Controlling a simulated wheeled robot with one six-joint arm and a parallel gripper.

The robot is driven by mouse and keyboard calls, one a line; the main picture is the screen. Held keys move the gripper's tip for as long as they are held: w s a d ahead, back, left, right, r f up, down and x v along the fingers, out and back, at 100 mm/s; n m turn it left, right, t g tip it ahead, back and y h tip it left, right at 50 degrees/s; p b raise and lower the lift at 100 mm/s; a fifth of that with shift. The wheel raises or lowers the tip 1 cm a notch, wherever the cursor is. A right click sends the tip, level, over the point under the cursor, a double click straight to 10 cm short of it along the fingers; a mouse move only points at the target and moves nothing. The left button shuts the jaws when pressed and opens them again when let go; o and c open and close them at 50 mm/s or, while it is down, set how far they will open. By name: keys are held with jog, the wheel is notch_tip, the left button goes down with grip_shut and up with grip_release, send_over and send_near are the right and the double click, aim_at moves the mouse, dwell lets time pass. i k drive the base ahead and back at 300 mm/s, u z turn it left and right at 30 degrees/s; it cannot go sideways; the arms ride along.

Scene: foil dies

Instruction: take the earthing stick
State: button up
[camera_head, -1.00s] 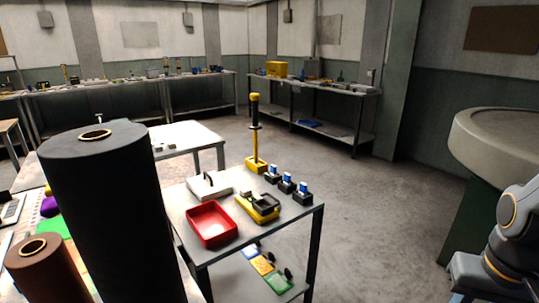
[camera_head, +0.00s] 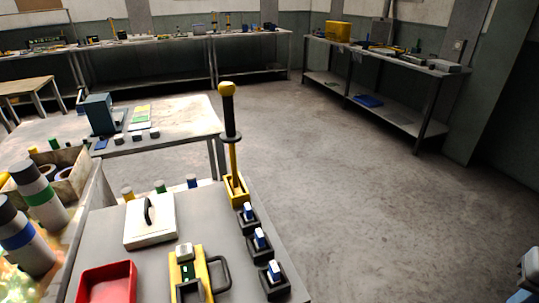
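The earthing stick (camera_head: 230,130) stands upright at the far right corner of the near grey table. It has a yellow top, a black grip with a round collar, and a thin yellow shaft. Its lower end sits in a yellow holder (camera_head: 236,190). My gripper is not in view; only a small part of what seems to be my arm shows at the right edge.
The near table (camera_head: 215,225) also bears a white box with a black handle (camera_head: 150,222), a red tray (camera_head: 107,284), a yellow device (camera_head: 187,270) and black holders with blue-and-white pieces (camera_head: 260,240). The floor (camera_head: 380,200) to the right is clear.

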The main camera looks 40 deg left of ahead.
aim_at(231, 136)
jog(key=i, duration=2.9)
jog(key=u, duration=3.75)
